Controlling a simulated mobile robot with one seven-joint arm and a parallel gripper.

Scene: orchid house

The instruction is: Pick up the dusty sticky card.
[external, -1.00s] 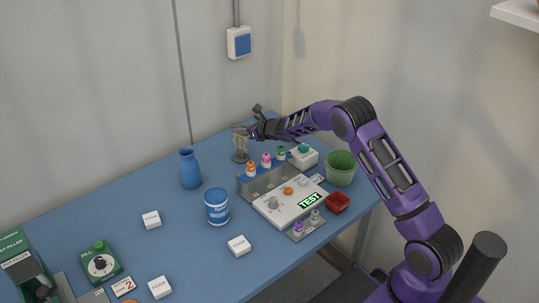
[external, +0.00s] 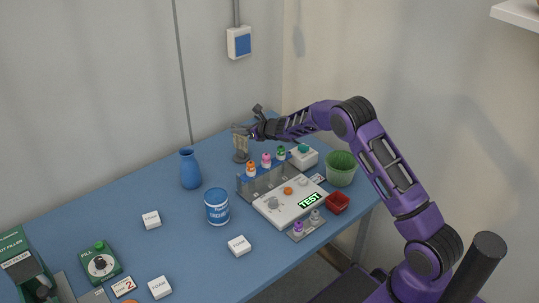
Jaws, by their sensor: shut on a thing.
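My gripper (external: 252,131) is at the end of the purple arm, over the back right of the blue table. It is shut on a small tan upright card (external: 240,144), which I take to be the dusty sticky card. The card stands at a grey round base (external: 240,157) on the table. It is too small to tell whether the card is clear of that base. Dust or print on the card cannot be made out.
A rack with small capped bottles (external: 266,160) and a white test device (external: 290,200) stand just in front. A blue vase (external: 190,168) is to the left, a green pot (external: 341,168) and red tray (external: 337,203) to the right.

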